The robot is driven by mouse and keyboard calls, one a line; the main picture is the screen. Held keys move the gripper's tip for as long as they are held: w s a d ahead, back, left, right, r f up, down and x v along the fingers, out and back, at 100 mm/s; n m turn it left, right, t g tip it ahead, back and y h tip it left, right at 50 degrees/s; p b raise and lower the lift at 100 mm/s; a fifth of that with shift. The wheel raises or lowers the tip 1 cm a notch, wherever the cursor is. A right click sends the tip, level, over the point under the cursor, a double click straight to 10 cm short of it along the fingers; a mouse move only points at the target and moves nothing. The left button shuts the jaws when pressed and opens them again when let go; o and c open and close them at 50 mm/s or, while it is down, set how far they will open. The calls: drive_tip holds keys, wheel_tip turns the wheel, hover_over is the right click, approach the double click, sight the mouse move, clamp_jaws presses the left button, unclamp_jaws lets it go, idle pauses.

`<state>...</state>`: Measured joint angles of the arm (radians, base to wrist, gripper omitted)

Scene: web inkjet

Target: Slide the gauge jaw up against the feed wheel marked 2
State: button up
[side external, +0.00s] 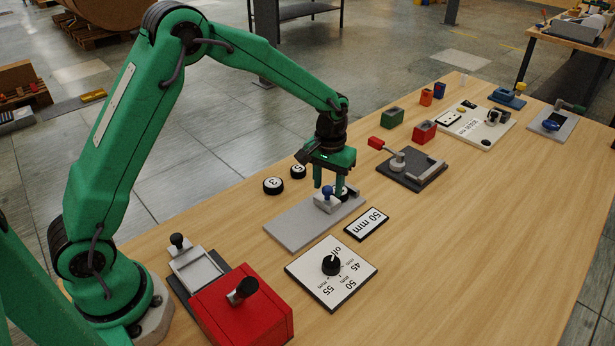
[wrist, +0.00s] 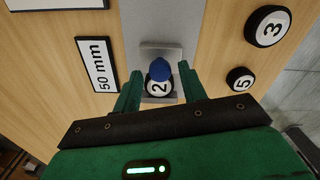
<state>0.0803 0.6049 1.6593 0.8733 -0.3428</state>
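The gauge is a grey plate (side external: 295,225) lying on the wooden table, also seen in the wrist view (wrist: 150,20). Its jaw is a small light block (side external: 325,204) topped by a blue knob (side external: 327,191); the knob also shows in the wrist view (wrist: 160,69). The feed wheel marked 2 (wrist: 159,89) is black with a white face and sits at the plate's end, right beside the knob. I cannot tell whether jaw and wheel touch. My gripper (wrist: 161,74) is open, pointing down, with one finger on each side of the knob and wheel.
Wheels marked 3 (side external: 273,185) and 5 (side external: 298,171) lie loose behind the plate. A 50 mm card (side external: 367,224) and a dial board (side external: 350,283) lie in front. A red box (side external: 240,310) stands at lower left, and a dark fixture with a red-handled lever (side external: 410,170) to the right.

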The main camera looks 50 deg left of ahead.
sight(326, 189)
drive_tip(key=shift+r, duration=0.15)
drive_tip(key=shift+r, duration=3.75)
drive_tip(key=shift+s, duration=0.1)
drive_tip(key=s+a+r+m+t, duration=0.1)
drive_tip(key=s+a+r+t, duration=0.15)
drive_tip(key=s+r, duration=0.9)
drive_tip(key=s+a+m+t, duration=0.1)
drive_tip(key=s+m+t, duration=0.1)
drive_tip(key=s, duration=1.3)
drive_tip(key=shift+s+a+t, duration=0.25)
drive_tip(key=shift+s+t, duration=0.05)
drive_tip(key=shift+t, duration=0.25)
